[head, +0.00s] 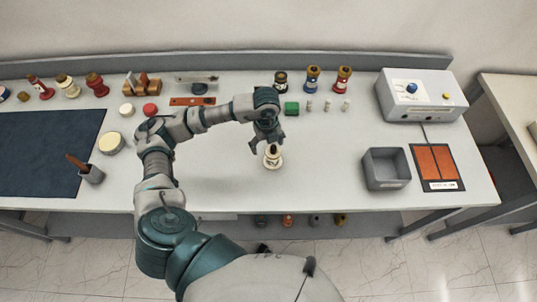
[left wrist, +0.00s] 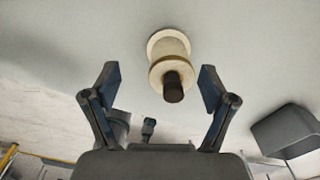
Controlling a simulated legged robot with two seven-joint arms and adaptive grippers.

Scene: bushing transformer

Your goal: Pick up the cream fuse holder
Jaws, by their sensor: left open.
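The cream fuse holder (head: 272,160) stands upright on the bench in the head view, with a round cream base and a dark top. In the left wrist view the cream fuse holder (left wrist: 170,58) shows just ahead of the fingers, its dark tip toward me. My left gripper (head: 266,143) is close above and beside it in the head view. My right gripper is not in view.
A grey open bin (head: 386,180) and an orange panel (head: 434,163) lie to the right. A grey control box (head: 419,92) stands at the back right. Several coloured holders line the back. A dark mat (head: 45,150) covers the left. The bench around the cream holder is clear.

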